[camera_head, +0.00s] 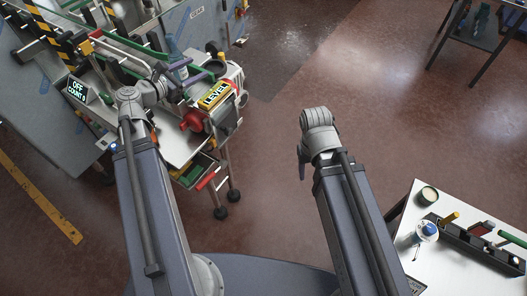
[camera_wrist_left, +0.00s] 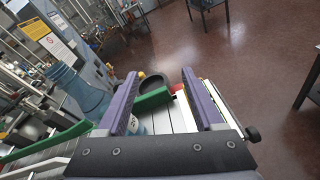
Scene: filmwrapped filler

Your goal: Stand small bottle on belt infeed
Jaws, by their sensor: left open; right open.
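A clear blue bottle (camera_wrist_left: 82,90) stands on the line at the left of the left wrist view, its lower part crossed by my left finger. It shows in the head view (camera_head: 174,50) just beyond my left gripper. My left gripper (camera_head: 197,72) is open, its two purple fingers (camera_wrist_left: 160,108) apart; a labelled part of the bottle shows between them. Whether a finger touches the bottle I cannot tell. The belt with green rails (camera_head: 127,45) runs along the machine; its infeed end is partly hidden by my arm. My right gripper (camera_head: 302,165) hangs, mostly hidden, over open floor.
A yellow LEVEL sign (camera_head: 214,94) and a red part (camera_head: 193,121) sit right of my left wrist. A display (camera_head: 77,90) reads OFF, COUNT 0. A white table (camera_head: 405,262) with a jar, a blue-topped container and a dark rack stands lower right. The middle floor is clear.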

